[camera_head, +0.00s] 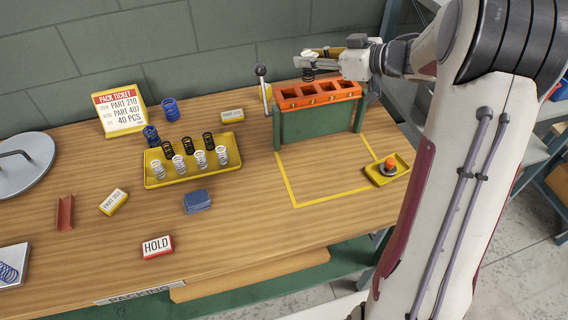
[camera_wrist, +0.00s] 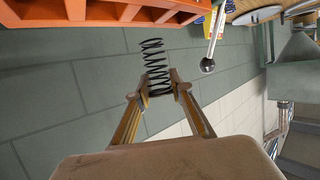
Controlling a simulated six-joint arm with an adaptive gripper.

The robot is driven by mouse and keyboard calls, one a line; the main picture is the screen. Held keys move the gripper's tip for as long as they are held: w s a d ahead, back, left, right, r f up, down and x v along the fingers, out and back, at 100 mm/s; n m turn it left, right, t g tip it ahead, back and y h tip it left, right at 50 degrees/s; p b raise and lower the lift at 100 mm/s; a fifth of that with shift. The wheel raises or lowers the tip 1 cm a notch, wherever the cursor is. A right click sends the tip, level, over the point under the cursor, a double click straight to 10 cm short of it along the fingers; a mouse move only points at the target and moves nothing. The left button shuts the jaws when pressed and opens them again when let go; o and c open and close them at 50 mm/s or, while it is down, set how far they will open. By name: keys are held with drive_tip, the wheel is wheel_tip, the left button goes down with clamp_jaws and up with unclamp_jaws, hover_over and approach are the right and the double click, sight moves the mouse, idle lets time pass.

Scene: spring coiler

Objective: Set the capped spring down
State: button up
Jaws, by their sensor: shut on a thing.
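My gripper (camera_head: 315,54) is shut on a black coil spring, held in the air just behind and above the left part of the orange block. In the wrist view the black spring (camera_wrist: 154,62) sits between the two fingertips (camera_wrist: 160,88), with most of its coils sticking out past them. I cannot make out a cap on it. The orange block (camera_head: 316,93) has several open square sockets and rests on a green stand (camera_head: 318,124). In the wrist view the orange block (camera_wrist: 105,12) runs along the top left, apart from the spring.
A lever with a dark ball (camera_head: 261,71) rises at the block's left. A yellow tray (camera_head: 195,176) holds several white and black springs. A blue spring (camera_head: 170,109) stands behind it. An orange button (camera_head: 390,162) sits at the right. The yellow-outlined table area (camera_head: 325,178) is mostly clear.

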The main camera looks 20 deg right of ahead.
drive_tip(key=s+a+n+g+y, duration=0.3)
drive_tip(key=s+a+n, duration=0.1)
drive_tip(key=s+a, duration=0.5)
drive_tip(key=shift+s+a+f+g, duration=0.2)
drive_tip(key=shift+s+a+g, duration=0.1)
drive_tip(key=shift+s, duration=0.4)
wheel_tip(320, 180, down, 14)
drive_tip(key=shift+d, duration=0.1)
drive_tip(key=shift+f, duration=2)
drive_tip(key=shift+f, duration=0.2)
